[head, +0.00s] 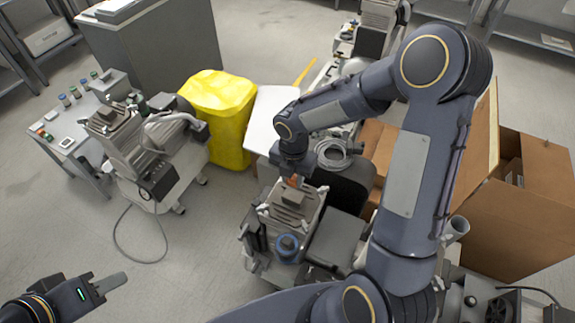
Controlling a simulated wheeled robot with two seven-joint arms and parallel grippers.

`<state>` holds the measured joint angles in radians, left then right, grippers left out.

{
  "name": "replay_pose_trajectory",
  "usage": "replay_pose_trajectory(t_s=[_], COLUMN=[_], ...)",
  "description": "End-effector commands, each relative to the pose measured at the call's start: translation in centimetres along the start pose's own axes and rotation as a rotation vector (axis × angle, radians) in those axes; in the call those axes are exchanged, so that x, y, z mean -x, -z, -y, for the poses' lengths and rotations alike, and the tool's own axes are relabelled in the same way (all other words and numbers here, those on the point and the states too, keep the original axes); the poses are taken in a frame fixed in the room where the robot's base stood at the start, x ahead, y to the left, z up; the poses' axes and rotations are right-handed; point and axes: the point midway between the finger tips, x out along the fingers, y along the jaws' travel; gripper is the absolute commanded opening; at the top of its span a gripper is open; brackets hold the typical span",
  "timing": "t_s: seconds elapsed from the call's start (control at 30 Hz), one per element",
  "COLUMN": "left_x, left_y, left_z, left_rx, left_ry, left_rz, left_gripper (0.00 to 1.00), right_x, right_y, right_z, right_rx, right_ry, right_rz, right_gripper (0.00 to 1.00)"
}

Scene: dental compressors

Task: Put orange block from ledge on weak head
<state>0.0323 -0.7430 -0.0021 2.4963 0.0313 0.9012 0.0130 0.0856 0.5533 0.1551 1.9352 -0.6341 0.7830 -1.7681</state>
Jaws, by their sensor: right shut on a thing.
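My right gripper (294,172) points down and is shut on a small orange block (293,182), mostly hidden between the fingers. It is directly above the near compressor's finned grey head (292,205). From this angle I cannot tell whether the block touches the head. No mark shows which head is weak, and I cannot pick out the ledge. My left gripper (112,285) is at the lower left over bare floor, away from everything; its finger gap cannot be made out.
A yellow bin (217,115) stands between the compressors. Open cardboard boxes (520,205) stand at the right. A small table (60,130) with jars is at the far left, before a grey cabinet (155,50). A loose cable lies on the floor.

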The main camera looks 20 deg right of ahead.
Motion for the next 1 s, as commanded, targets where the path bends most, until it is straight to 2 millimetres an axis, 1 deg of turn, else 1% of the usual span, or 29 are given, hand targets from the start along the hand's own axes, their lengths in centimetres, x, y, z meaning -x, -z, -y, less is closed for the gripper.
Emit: replay_pose_trajectory(t_s=[0.27,0.63,0.8,1.0], left_x=[-1.5,-4.2,-4.5,-4.5], left_y=[-0.8,-2.2,-2.3,-2.2], left_z=[0.7,1.9,2.0,2.0], left_rx=[0.000,0.000,0.000,0.000], left_ry=[0.000,0.000,0.000,0.000], left_rz=[0.000,0.000,0.000,0.000], left_gripper=[0.36,0.36,0.36,0.36], right_x=[-1.9,-5.5,-6.2,-6.2], right_y=[0.0,0.0,0.0,0.0], right_z=[0.0,0.0,0.0,0.0], right_rx=[0.000,-0.001,-0.001,-0.001], right_ry=[0.000,0.001,0.001,0.000], right_rz=[0.000,0.000,-0.001,0.000], right_gripper=[0.07,0.07,0.07,0.07])
